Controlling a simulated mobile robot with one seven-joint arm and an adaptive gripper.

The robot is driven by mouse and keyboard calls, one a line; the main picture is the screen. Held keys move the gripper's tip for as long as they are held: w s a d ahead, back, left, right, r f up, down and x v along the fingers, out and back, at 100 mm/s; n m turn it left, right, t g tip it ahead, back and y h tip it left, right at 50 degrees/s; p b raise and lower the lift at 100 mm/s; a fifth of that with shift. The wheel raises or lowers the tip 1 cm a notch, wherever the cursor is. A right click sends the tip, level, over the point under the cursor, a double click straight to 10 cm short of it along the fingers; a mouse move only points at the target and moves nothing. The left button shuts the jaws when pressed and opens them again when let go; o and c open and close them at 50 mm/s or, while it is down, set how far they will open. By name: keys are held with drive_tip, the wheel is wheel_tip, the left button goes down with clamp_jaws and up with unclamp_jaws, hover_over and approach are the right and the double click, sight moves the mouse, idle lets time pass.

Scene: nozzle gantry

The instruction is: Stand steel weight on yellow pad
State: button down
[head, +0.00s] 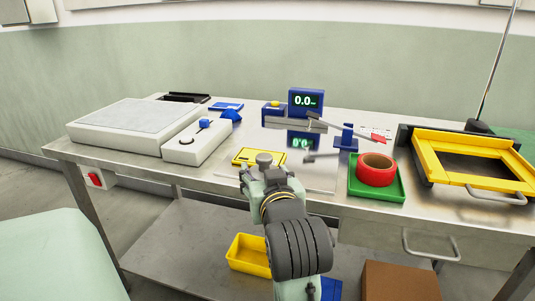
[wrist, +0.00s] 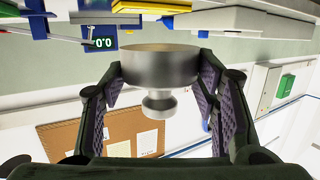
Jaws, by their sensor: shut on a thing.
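The steel weight (head: 264,159) is a short metal cylinder with a knob, held between the fingers of my gripper (head: 265,170). In the wrist view, which looks upside down, the weight (wrist: 160,68) sits upright between both finger pads, its knob pointing away from the table. The yellow pad (head: 244,155) lies flat on the steel table, partly hidden behind the weight in the head view. In the wrist view a yellow slab (wrist: 150,6), apparently the pad, shows past the weight's base with a visible gap. The weight seems held above the table, near the pad.
A blue scale with a lit 0.0 display (head: 306,101) stands behind. A white box with a blue knob (head: 194,142) is to the left. A red tape roll (head: 377,170) on a green tray (head: 391,190) and a yellow frame (head: 428,171) are to the right.

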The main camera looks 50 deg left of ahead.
drive_tip(key=shift+s+a+r+p, duration=0.35)
drive_tip(key=shift+s+a+r, duration=0.1)
drive_tip(key=shift+w+a+p, duration=0.1)
drive_tip(key=shift+a+p, duration=0.25)
drive_tip(key=shift+p, duration=0.05)
drive_tip(key=w+a+p, duration=0.1)
drive_tip(key=w+a, duration=0.2)
drive_tip(key=w, duration=0.1)
drive_tip(key=w+a+f+p, duration=0.1)
drive_tip(key=w+a, duration=0.2)
drive_tip(key=w+a+p, duration=0.2)
drive_tip(key=w+a, duration=0.1)
drive_tip(key=w, duration=0.1)
drive_tip(key=shift+w+a+f, duration=0.35)
drive_tip(key=shift+a, duration=0.05)
drive_tip(key=shift+f+p, duration=0.4)
drive_tip(key=shift+f, duration=1.4)
drive_tip(key=shift+f, duration=0.15)
drive_tip(key=c, duration=0.6)
unclamp_jaws()
drive_tip(key=shift+f, duration=0.15)
